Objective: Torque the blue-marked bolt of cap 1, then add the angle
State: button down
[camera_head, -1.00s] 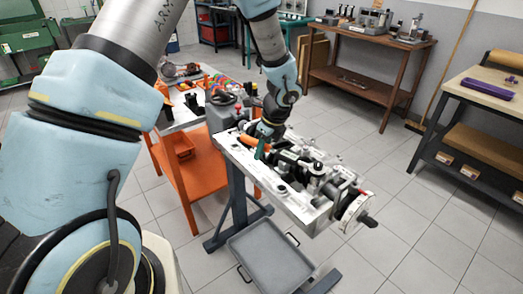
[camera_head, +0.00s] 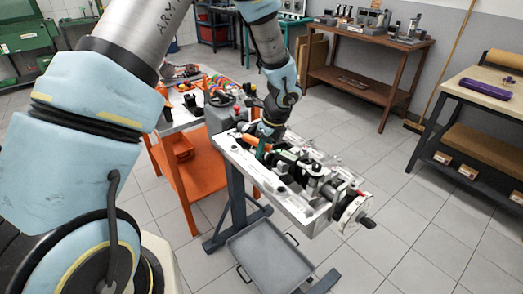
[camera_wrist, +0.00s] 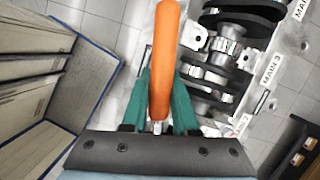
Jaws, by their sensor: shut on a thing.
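My gripper (camera_head: 262,148) is low over the engine block (camera_head: 232,152), near its far left end in the head view. In the wrist view, the green fingers of my gripper (camera_wrist: 160,92) are shut on an orange-handled tool (camera_wrist: 166,45), one on each side. Its orange handle also shows beside the fingers in the head view (camera_head: 252,139). The tool's working end is hidden, so I cannot tell whether it sits on a bolt. Crankshaft parts (camera_wrist: 228,45) and labels reading MAIN 3 (camera_wrist: 271,68) show to the right. I cannot make out the blue-marked bolt or cap 1.
A grey tray (camera_head: 270,258) lies below. An orange cart (camera_head: 180,175) with tools stands close on the left. Open tiled floor lies to the right.

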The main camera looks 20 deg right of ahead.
jog(key=shift+w+d+m, duration=0.25)
jog(key=shift+d+m, duration=0.05)
jog(key=shift+d, duration=0.25)
jog(key=shift+w+d+r+p, duration=0.1)
jog(key=shift+d+p, duration=0.1)
jog(key=shift+p, duration=0.15)
jog(key=shift+w+d+m+h, duration=0.25)
jog(key=shift+d+m+h, duration=0.05)
jog(key=shift+d+m, duration=0.35)
jog(key=shift+d+p, duration=0.2)
jog(key=shift+p, duration=0.15)
jog(key=shift+w+d+m+p, duration=0.3)
jog(key=shift+d+m, duration=0.25)
jog(key=shift+d, duration=0.15)
jog(key=shift+d, duration=0.2)
jog(key=shift+w+d+m+h, duration=0.1)
jog(key=shift+d+m+h, duration=0.2)
jog(key=shift+d+m, duration=0.35)
jog(key=shift+d, duration=0.25)
